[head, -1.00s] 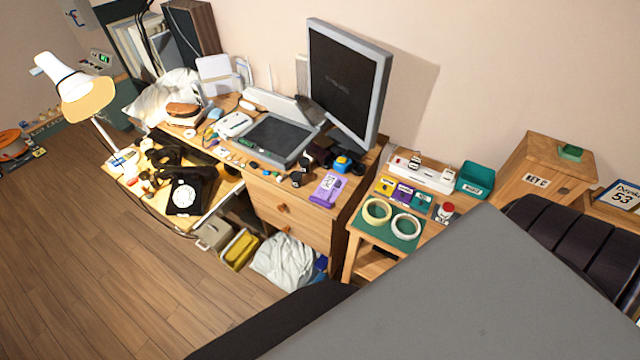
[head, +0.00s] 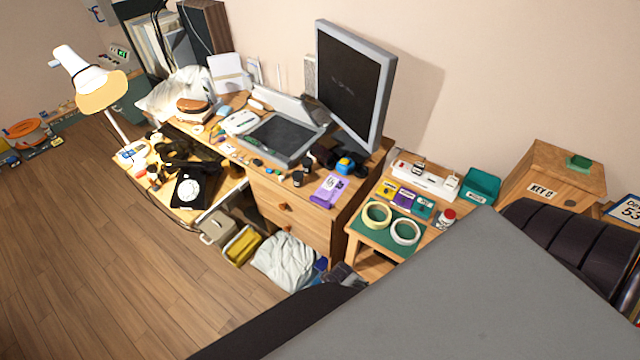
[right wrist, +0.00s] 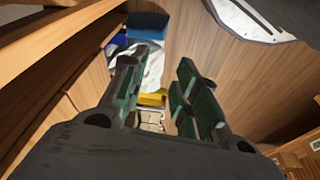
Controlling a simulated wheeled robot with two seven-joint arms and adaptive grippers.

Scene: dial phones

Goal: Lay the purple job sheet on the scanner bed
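The purple job sheet (head: 328,191) lies at the front right corner of the wooden desk. The scanner bed (head: 270,139), a dark glass in a grey frame, is behind and to its left on the desk, with its pale lid raised at the back. Nothing purple lies on the glass. In the right wrist view my right gripper (right wrist: 160,92) is open and empty, its two dark green-padded fingers apart above the floor. Neither the job sheet nor the scanner shows there. My left gripper is in neither view.
A monitor (head: 352,85) stands behind the sheet, and a blue-and-yellow item (head: 345,165) and small dark jars are close beside it. A side table with tape rolls (head: 376,214) stands to the right. A black dial phone (head: 190,188) is at the left. Open floor lies front left.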

